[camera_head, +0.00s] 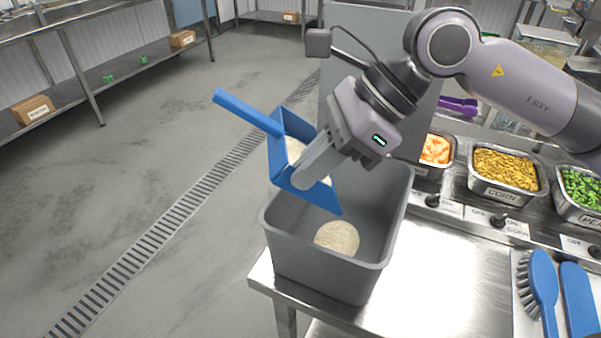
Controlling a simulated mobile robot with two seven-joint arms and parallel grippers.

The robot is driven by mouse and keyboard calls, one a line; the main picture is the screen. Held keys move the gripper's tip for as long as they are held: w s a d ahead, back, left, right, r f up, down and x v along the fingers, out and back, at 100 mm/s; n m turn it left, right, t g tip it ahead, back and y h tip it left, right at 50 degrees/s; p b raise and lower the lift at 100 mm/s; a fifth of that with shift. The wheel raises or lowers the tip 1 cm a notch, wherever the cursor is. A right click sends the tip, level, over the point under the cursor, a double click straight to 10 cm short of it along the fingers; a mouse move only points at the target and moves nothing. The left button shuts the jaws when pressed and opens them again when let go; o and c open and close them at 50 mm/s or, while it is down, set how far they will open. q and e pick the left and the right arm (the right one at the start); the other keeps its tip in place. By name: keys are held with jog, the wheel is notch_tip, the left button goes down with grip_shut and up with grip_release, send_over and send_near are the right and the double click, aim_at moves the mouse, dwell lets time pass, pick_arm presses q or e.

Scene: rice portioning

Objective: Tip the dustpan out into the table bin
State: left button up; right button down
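The blue dustpan (280,167) is tilted above the grey table bin (322,276), its handle pointing to the upper left. Some pale rice (294,149) still lies in the pan. The pan's lower edge hangs over the bin's opening. A round heap of rice (337,237) lies on the bin floor. My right gripper (308,174) reaches in from the upper right, with its fingers at the dustpan, apparently closed on it; the exact grip is partly hidden. My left gripper is not in view.
The bin stands at the left corner of the steel table (440,290). To the right are labelled food pans, including corn (504,168). A blue brush (543,285) and another blue tool (578,300) lie at the lower right. Open floor lies left.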

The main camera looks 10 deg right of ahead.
jog(key=d+r+y, duration=0.1)
jog(key=d+y, duration=0.1)
jog(key=shift+r+y, duration=0.2)
jog(key=shift+y, duration=0.1)
jog(key=shift+d+r+y, duration=0.35)
jog(key=shift+d+y, duration=0.15)
jog(key=shift+y, duration=0.2)
jog(key=shift+f+b, duration=0.15)
jog(key=shift+b, duration=0.15)
jog(key=d+y+b, duration=0.1)
jog(key=y+b, duration=0.1)
jog(key=b, duration=0.3)
jog(key=d+y+b, duration=0.2)
jog(key=b, duration=0.3)
jog(key=d+r+y+b, duration=0.1)
jog(key=d+y+b, duration=0.1)
jog(key=b, duration=0.3)
jog(key=shift+s+d+b, duration=0.1)
jog(key=shift+d+b, duration=0.1)
jog(key=shift+b, duration=0.15)
dwell(0.6)
